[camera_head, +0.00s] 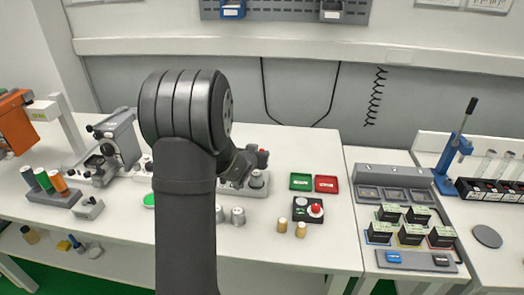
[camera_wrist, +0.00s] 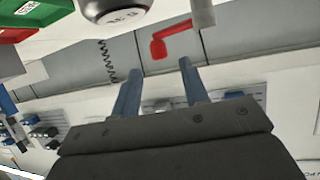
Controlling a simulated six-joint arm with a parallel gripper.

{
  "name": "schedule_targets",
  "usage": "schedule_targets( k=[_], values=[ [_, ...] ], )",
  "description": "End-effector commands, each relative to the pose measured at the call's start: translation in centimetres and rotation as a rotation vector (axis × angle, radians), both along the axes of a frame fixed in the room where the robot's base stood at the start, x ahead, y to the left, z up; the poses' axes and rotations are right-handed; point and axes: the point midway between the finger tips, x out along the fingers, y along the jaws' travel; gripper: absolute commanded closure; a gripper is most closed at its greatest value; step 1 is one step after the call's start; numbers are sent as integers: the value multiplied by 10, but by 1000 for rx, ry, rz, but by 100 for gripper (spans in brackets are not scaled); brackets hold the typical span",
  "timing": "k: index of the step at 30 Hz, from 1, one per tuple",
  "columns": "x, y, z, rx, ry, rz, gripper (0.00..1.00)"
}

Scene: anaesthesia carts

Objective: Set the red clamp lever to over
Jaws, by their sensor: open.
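The red clamp lever (camera_wrist: 176,40) shows in the wrist view as a bent red handle with a thick end, beside a light grey post (camera_wrist: 203,12). My gripper (camera_wrist: 160,66) is open, its two blue-grey fingers pointing towards the lever. The lever's thick end appears just beyond the fingertips, between their lines; nothing is held. In the head view a small red part (camera_head: 263,150) shows beside my wrist, above a grey fixture (camera_head: 257,192). My arm hides much of this fixture and the fingers there. The lever's exact angle cannot be told.
A silver round weight-like part (camera_wrist: 118,8) is near the lever in the wrist view. Green (camera_head: 301,181) and red (camera_head: 327,184) trays lie right of the fixture, with a button box (camera_head: 308,209) in front. Metal cylinders (camera_head: 238,216) stand nearer.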

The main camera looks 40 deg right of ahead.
Motion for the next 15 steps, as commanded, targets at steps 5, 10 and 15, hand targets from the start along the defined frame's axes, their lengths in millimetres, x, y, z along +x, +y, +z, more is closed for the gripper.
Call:
schedule_targets(
  k=[5, 10, 15],
  values=[
    [16, -22, -12, 1, 1, 0, 59],
    [26, -36, -19, 1, 1, 0, 59],
    [30, -41, -21, 1, 0, 1, 59]
  ],
)
